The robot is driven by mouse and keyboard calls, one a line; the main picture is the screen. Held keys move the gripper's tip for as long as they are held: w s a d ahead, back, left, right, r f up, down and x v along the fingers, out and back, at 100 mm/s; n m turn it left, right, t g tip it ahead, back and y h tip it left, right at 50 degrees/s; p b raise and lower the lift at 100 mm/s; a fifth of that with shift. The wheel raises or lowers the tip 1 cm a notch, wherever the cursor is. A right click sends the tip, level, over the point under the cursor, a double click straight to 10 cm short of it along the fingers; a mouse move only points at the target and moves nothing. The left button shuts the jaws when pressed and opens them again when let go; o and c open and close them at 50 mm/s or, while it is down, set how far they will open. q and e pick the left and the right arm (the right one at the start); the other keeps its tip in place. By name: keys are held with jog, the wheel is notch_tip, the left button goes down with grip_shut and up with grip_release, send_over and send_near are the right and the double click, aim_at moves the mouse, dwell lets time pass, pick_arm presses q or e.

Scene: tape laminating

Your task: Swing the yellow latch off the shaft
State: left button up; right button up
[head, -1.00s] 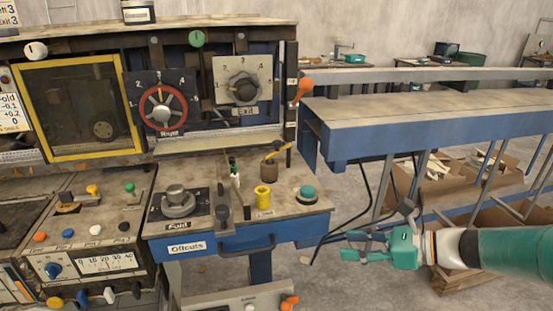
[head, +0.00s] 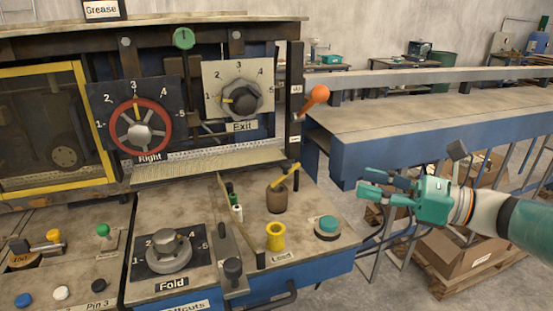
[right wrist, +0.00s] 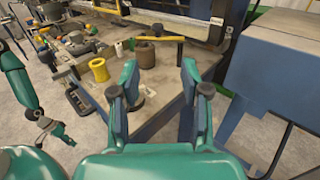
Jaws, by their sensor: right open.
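The yellow latch (head: 287,174) is a short bar lying over the top of a brown roll (head: 277,199) on the bench. A thin dark post stands at its far end. In the right wrist view the latch (right wrist: 160,39) crosses above the brown roll (right wrist: 146,57); the shaft itself is hidden. My right gripper (head: 362,181) is open and empty, to the right of the latch and apart from it, beyond the bench edge. Its two fingers (right wrist: 160,72) are spread in the right wrist view. My left gripper (right wrist: 57,133) shows small there at the left; its opening is unclear.
A yellow spool (head: 276,237) and a teal button (head: 327,224) stand on the bench in front of the roll. An orange-knobbed lever (head: 315,95) juts out at the panel's right end. A blue rail table (head: 400,135) lies behind my right gripper.

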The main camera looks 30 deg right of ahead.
aim_at(286, 163)
jog(key=p+x, duration=0.3)
jog(key=x, duration=1.4)
jog(key=shift+a, duration=0.2)
grip_shut()
